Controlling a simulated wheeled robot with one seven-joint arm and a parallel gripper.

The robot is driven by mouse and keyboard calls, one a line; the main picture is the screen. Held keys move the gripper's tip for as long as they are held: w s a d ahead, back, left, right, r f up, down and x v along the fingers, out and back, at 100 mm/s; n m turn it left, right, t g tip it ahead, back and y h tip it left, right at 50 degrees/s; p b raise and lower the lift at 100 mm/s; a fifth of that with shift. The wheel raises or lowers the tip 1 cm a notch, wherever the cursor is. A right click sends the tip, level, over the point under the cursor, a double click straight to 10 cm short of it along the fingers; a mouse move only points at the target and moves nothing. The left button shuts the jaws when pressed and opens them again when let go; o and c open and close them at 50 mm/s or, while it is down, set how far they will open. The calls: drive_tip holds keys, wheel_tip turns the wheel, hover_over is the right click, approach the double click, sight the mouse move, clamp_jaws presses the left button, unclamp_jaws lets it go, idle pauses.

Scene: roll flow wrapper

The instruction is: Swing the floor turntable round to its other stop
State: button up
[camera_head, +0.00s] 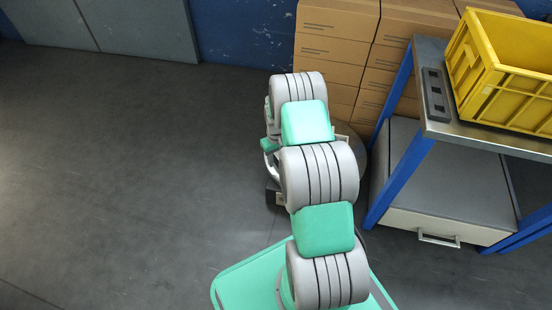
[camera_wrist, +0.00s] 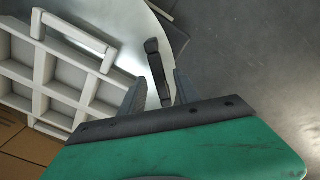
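The floor turntable shows in the wrist view as a pale, shiny disc (camera_wrist: 128,28) with a curved edge. In the head view only a dark part of it (camera_head: 352,142) shows beside my arm, which hides the rest. A dark upright bar (camera_wrist: 156,65), seemingly its handle, stands near the disc's edge in the wrist view. My gripper (camera_wrist: 158,92) is open, with one finger on each side of the bar's lower part. Gaps show between the bar and the fingers; whether either touches it I cannot tell.
A white gridded crate (camera_wrist: 60,75) with a handle is at the left of the wrist view. Cardboard boxes (camera_head: 335,20) stack against the blue wall. A blue-legged bench (camera_head: 440,115) with a yellow crate (camera_head: 505,70) stands right. Floor at left is clear.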

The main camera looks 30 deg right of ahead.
wheel_tip(320, 180, up, 8)
drive_tip(key=p, duration=0.3)
drive_tip(key=shift+f, duration=0.1)
